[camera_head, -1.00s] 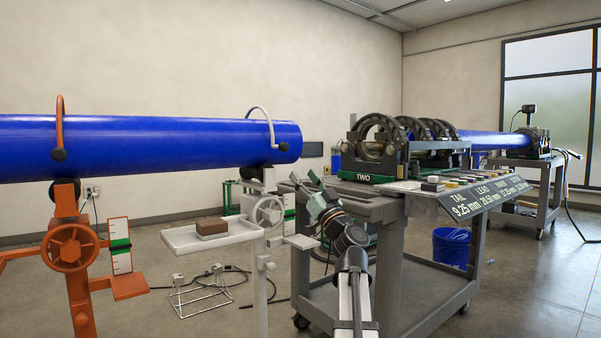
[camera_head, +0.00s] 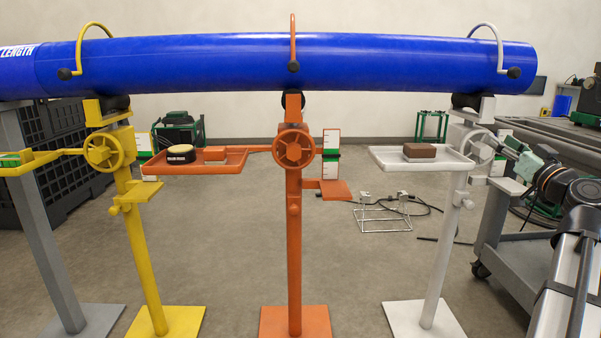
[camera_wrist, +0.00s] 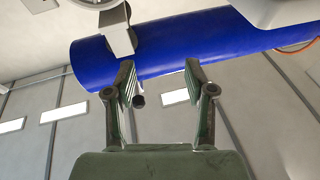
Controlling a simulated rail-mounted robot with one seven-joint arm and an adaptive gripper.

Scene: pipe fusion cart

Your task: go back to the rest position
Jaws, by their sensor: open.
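My gripper (camera_wrist: 163,85) shows in the wrist view with its two fingers spread and nothing between them. Beyond the fingertips is the end of a blue pipe (camera_wrist: 205,45), with part of a white stand (camera_wrist: 118,35) against it. In the head view my gripper (camera_head: 503,142) is at the right, close beside the white stand's (camera_head: 440,235) handwheel and below the pipe's right end. I cannot tell there whether it touches the stand. The blue pipe (camera_head: 200,65) lies across the yellow, orange and white stands.
The white tray (camera_head: 378,155) holds a brown block (camera_head: 420,151). The orange tray (camera_head: 205,170) holds a round black-sided item (camera_head: 181,154) and a small block (camera_head: 215,154). A grey cart (camera_head: 535,226) stands at the right. A wire frame (camera_head: 383,215) and cables lie on the floor behind.

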